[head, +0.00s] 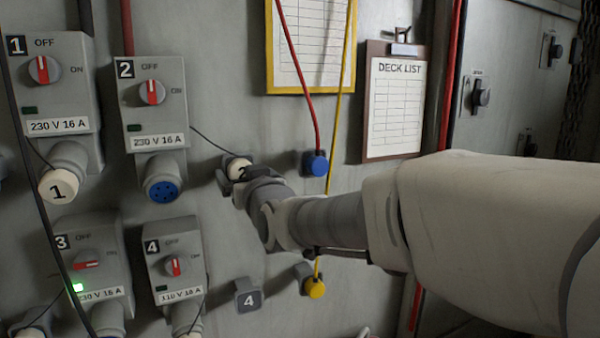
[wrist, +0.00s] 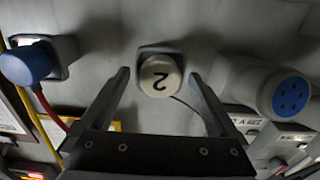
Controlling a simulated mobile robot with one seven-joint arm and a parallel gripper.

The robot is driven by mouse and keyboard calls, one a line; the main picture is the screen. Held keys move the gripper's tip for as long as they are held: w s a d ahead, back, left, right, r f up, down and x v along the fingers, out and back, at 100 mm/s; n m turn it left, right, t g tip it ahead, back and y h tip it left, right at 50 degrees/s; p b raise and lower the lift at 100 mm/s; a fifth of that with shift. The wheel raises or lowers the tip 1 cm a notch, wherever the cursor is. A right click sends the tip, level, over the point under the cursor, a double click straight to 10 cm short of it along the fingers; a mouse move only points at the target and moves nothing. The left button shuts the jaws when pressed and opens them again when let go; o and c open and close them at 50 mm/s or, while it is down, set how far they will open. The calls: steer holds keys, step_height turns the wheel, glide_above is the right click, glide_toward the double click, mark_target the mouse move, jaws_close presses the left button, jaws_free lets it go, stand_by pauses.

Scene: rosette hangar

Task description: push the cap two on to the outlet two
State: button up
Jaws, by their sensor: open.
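Cap two (wrist: 160,75) is a cream round cap marked 2, seated on a grey wall holder, and a thin dark cord runs from it. In the head view cap two (head: 238,168) is partly hidden by my arm. Outlet two (head: 162,190) is a round blue socket with dark holes under switch box 2; it is uncovered. In the wrist view outlet two (wrist: 290,96) lies right of the cap. My gripper (wrist: 158,82) is open, its two fingers on either side of the cap with gaps visible. In the head view my gripper (head: 245,180) is in front of the holder.
A blue plug (head: 317,164) on a red cable hangs to the right, and a yellow plug (head: 315,287) lower down. Holder 4 (head: 248,296) is empty below. Switch box 1 (head: 45,85) has its outlet capped. Box 3 (head: 88,265) shows a lit green light.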

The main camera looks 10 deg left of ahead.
jaws_close()
stand_by(0.5)
steer(key=shift+b+v, duration=1.55)
steer(key=shift+v, duration=1.45)
